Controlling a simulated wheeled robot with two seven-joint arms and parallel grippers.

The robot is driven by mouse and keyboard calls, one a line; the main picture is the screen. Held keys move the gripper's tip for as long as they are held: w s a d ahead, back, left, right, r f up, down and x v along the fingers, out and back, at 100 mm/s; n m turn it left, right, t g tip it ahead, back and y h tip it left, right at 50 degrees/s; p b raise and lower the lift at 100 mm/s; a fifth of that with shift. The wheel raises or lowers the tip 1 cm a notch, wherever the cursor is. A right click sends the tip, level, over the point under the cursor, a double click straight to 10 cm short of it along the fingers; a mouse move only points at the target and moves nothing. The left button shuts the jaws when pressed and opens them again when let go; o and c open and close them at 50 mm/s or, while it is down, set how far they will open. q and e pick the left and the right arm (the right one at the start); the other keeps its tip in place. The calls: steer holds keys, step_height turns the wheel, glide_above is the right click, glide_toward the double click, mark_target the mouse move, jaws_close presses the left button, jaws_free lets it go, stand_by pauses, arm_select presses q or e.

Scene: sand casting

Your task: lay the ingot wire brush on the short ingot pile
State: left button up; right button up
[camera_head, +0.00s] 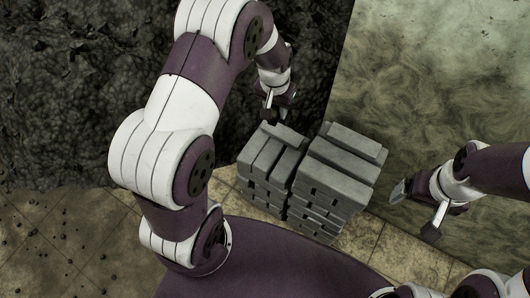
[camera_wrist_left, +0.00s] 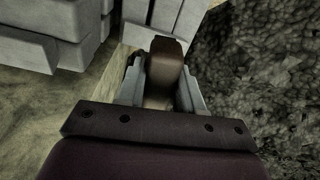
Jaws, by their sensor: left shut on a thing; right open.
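My left gripper (camera_head: 270,116) is at the far edge of the left ingot pile (camera_head: 262,172), the shorter of two grey piles. It also shows in the left wrist view (camera_wrist_left: 162,92), with its fingers shut on a brown piece, the wire brush (camera_wrist_left: 166,62). The brush's lower part is hidden between the fingers, and I cannot make it out clearly in the head view. Part of a pile (camera_wrist_left: 166,12) shows just beyond the brush in the wrist view. I cannot tell whether the brush touches it. My right gripper (camera_head: 414,212) is open and empty, right of the piles.
The taller ingot pile (camera_head: 332,188) stands close on the right of the short one, with a narrow gap between. Dark rough ground (camera_head: 60,90) lies behind on the left. Pale floor (camera_head: 440,80) lies clear at the upper right.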

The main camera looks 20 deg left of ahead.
arm_select(q)
steer(key=s+f+m+b, duration=0.1)
steer(key=f+m+b, duration=0.1)
steer(key=f+m, duration=0.3)
steer(key=s+f+m+g+h+b, duration=0.1)
steer(key=s+f+m+b, duration=0.1)
steer(key=f+m, duration=0.4)
steer(key=s+a+f+m+b, duration=0.1)
steer(key=f+m+b, duration=0.1)
steer(key=f+m, duration=0.3)
steer(key=shift+s+f+m+g, duration=0.1)
steer(key=shift+m+g, duration=0.05)
steer(key=shift+m, duration=0.7)
steer(key=shift+s+f+m+g, duration=0.1)
steer(key=shift+m+g, duration=0.05)
steer(key=shift+m, duration=0.7)
arm_select(e)
step_height(320, 180, down, 8)
arm_select(q)
steer(key=shift+f+b, duration=0.35)
steer(key=shift+f, duration=0.1)
arm_select(e)
steer(key=shift+f, duration=0.35)
arm_select(q)
steer(key=o, duration=1.2)
